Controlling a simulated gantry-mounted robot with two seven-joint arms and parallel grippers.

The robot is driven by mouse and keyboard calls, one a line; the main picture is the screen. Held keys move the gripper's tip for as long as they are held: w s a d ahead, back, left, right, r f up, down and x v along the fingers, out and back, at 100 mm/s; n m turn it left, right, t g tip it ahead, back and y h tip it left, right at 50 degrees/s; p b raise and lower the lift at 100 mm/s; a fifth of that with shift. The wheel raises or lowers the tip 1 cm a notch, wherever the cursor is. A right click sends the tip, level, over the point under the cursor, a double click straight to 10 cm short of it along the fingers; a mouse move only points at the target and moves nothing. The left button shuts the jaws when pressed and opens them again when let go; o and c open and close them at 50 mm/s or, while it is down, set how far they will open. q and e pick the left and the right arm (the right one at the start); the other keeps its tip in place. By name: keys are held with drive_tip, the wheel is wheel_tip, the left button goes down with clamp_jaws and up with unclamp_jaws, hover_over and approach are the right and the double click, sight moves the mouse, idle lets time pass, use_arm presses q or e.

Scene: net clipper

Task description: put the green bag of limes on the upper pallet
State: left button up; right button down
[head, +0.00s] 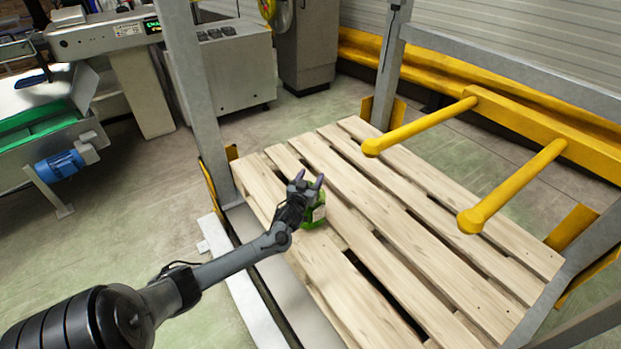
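The green bag of limes (318,214), with a pale label, is at the wooden pallet (390,215), over its near left boards. My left gripper (310,180) is right at the bag and covers part of it. Its two purple-tipped fingers are apart, with some green of the bag between them. I cannot tell whether they grip the bag or whether the bag rests on the boards. My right gripper is not in view.
Two yellow bars (515,185) stick out above the pallet's right side. Grey metal posts (195,95) stand at its corners. The rest of the pallet's boards are bare. A machine with a blue motor (60,166) stands at the left.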

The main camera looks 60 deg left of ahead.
use_arm(q)
drive_tip(key=shift+r, duration=0.15)
drive_tip(key=shift+s+d+p, duration=0.15)
drive_tip(key=shift+s+p, duration=0.05)
drive_tip(key=shift+p, duration=0.1)
drive_tip(key=p+v, duration=0.5)
drive_tip(key=v, duration=0.5)
drive_tip(key=s+d+f+m+g+h, duration=0.1)
drive_tip(key=s+d+f+g+h, duration=0.15)
drive_tip(key=d, duration=0.55)
drive_tip(key=s+d+f+m+g+h, duration=0.1)
drive_tip(key=s+d+m+h, duration=0.15)
drive_tip(key=d, duration=0.55)
drive_tip(key=s+d+f+m+g+h, duration=0.1)
drive_tip(key=s+d+f+g+h, duration=0.15)
drive_tip(key=d, duration=0.65)
drive_tip(key=s+d+r+m+g+h, duration=0.2)
drive_tip(key=s+d+r, duration=0.1)
drive_tip(key=s+d, duration=0.3)
drive_tip(key=s+d+r+m+g+h, duration=0.1)
drive_tip(key=s+d+r+m+g, duration=0.1)
drive_tip(key=s+d, duration=0.4)
drive_tip(key=shift+s+r+m+g+h, duration=0.3)
drive_tip(key=shift+r+m, duration=0.25)
drive_tip(key=shift+r, duration=0.3)
